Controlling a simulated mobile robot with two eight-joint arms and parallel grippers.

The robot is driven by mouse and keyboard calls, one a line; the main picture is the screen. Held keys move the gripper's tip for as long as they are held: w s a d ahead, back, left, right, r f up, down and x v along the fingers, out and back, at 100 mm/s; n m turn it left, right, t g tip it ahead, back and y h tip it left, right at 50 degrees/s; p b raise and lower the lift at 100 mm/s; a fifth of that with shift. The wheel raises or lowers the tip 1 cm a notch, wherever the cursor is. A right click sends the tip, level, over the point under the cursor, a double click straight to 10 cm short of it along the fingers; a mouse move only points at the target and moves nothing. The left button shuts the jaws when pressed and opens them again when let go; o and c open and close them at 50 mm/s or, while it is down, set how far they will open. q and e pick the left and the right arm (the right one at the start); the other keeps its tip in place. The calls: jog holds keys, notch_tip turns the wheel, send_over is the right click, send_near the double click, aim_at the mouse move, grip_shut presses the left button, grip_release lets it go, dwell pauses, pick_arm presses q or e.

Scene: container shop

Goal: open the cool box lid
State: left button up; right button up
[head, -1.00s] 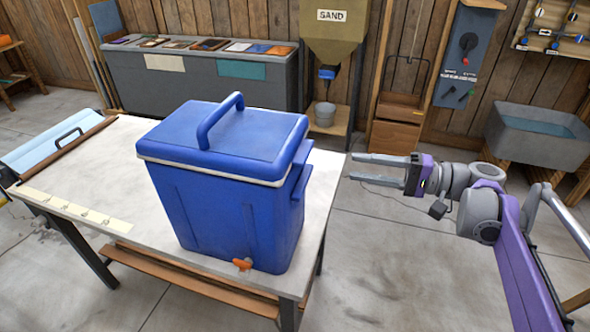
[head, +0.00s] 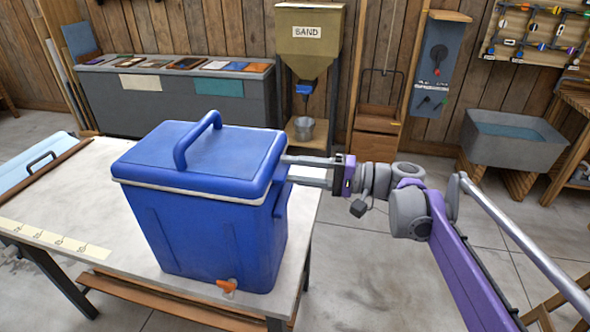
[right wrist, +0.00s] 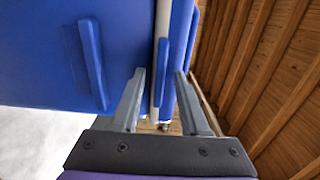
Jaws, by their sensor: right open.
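The blue cool box (head: 215,235) stands upright on the table, with an orange tap low on its front. Its blue lid (head: 240,150), with a raised handle on top, is down on the white rim. My right gripper (head: 286,169) is open at the lid's right side. In the right wrist view its fingers (right wrist: 160,72) lie to either side of a blue tab at the edge of the lid (right wrist: 181,40); contact cannot be told. The body (right wrist: 40,60) with its side handle (right wrist: 92,65) lies left of the fingers. My left gripper is not in view.
The white table (head: 85,185) carries the box; a light-blue case (head: 30,160) with a dark handle is at its left edge. Behind stand a grey bench (head: 150,105), a sand hopper (head: 308,35) and a grey trough (head: 515,145). The floor right of the table is open.

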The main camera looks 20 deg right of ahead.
jog(key=shift+c, duration=0.3)
grip_shut()
dwell(1.1)
